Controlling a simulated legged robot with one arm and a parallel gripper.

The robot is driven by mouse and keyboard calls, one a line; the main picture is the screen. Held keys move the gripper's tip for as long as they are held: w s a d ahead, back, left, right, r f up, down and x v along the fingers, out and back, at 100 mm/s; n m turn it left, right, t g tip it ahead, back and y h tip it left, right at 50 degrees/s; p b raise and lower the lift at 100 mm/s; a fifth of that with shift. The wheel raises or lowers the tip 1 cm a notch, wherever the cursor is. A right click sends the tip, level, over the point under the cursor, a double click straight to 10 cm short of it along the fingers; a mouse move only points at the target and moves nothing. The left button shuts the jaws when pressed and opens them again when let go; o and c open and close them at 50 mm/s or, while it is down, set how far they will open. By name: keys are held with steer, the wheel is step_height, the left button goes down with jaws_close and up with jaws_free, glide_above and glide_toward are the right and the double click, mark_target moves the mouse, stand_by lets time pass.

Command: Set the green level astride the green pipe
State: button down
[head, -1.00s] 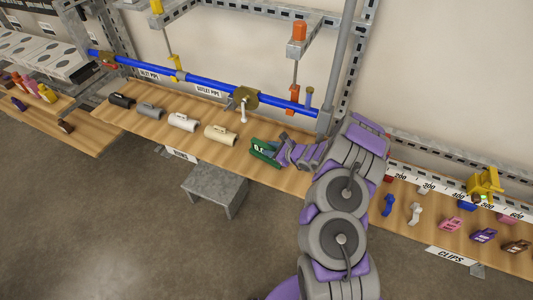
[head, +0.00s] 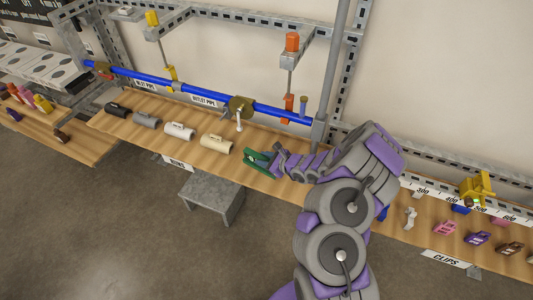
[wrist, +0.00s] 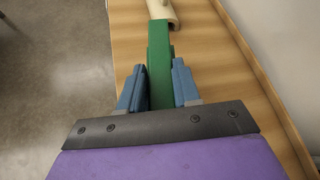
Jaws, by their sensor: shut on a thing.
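My gripper (wrist: 160,92) has its two blue fingers on either side of a long green bar (wrist: 159,62), which I take to be the green level. It points away toward the cream pipe piece (wrist: 163,12). In the head view, the green level (head: 258,161) shows at my gripper, low over the wooden shelf, right of the cream pipe piece (head: 217,144). I cannot make out a separate green pipe; it may be hidden by the level and gripper. I cannot tell whether the level touches anything below.
Black (head: 116,110), grey (head: 145,119) and white (head: 180,131) pipe pieces lie left on the shelf (head: 165,117). A blue pipe (head: 205,92) with a brass valve (head: 240,106) runs behind. A grey step (head: 211,197) stands in front. Coloured clips (head: 478,237) lie right.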

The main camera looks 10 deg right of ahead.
steer(key=s+a+r+p, duration=0.1)
steer(key=s+a+p, duration=0.2)
steer(key=s, duration=0.7)
steer(key=a, duration=0.2)
steer(key=shift+a+p, duration=0.3)
steer(key=shift+p, duration=0.05)
steer(key=shift+s, duration=0.1)
stand_by(0.4)
